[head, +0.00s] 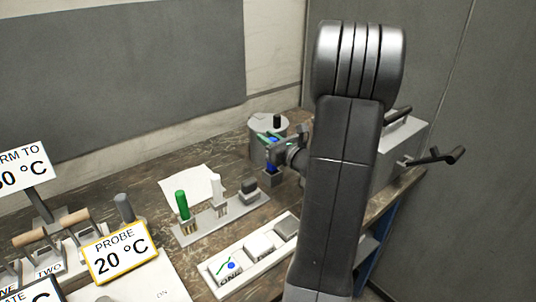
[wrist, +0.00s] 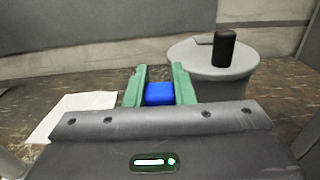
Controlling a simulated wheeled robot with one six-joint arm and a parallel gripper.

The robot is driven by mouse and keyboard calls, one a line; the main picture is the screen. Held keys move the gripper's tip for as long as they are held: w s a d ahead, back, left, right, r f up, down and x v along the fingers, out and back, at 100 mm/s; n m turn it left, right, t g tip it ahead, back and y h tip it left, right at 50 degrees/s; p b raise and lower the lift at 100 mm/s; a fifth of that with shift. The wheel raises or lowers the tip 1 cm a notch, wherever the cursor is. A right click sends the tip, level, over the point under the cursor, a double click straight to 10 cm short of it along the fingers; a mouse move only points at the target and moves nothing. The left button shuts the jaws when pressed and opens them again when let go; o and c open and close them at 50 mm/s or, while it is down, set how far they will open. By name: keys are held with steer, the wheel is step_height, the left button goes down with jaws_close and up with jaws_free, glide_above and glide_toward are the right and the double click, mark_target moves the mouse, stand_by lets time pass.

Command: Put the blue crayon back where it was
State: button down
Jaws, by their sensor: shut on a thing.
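My gripper (head: 271,148) is shut on the blue crayon, with its green fingers on either side of it. In the wrist view the crayon's blue top (wrist: 159,94) shows between the fingertips (wrist: 160,85). In the head view the blue crayon (head: 272,168) looks upright, with a dark block-like part at its lower end; I cannot tell whether that touches the bench. A grey rack (head: 205,231) lies to the left of my gripper. It holds a green crayon (head: 182,205), a white crayon (head: 217,185) and a grey block with a dark top (head: 249,189).
A grey canister (head: 262,124) with a black knob stands just behind my gripper. White paper (head: 190,183) lies behind the rack. A white tray (head: 216,287) with square cells lies in front. Signs and wooden-handled levers (head: 28,239) are at left; a grey machine (head: 400,138) is at right.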

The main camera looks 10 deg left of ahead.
steer(key=shift+f, duration=2.15)
steer(key=shift+f, duration=0.15)
steer(key=c, duration=1.2)
jaws_free()
steer(key=shift+c, duration=0.2)
steer(key=shift+r, duration=0.3)
steer(key=b+v, duration=0.2)
steer(key=v, duration=1)
steer(key=shift+f, duration=0.15)
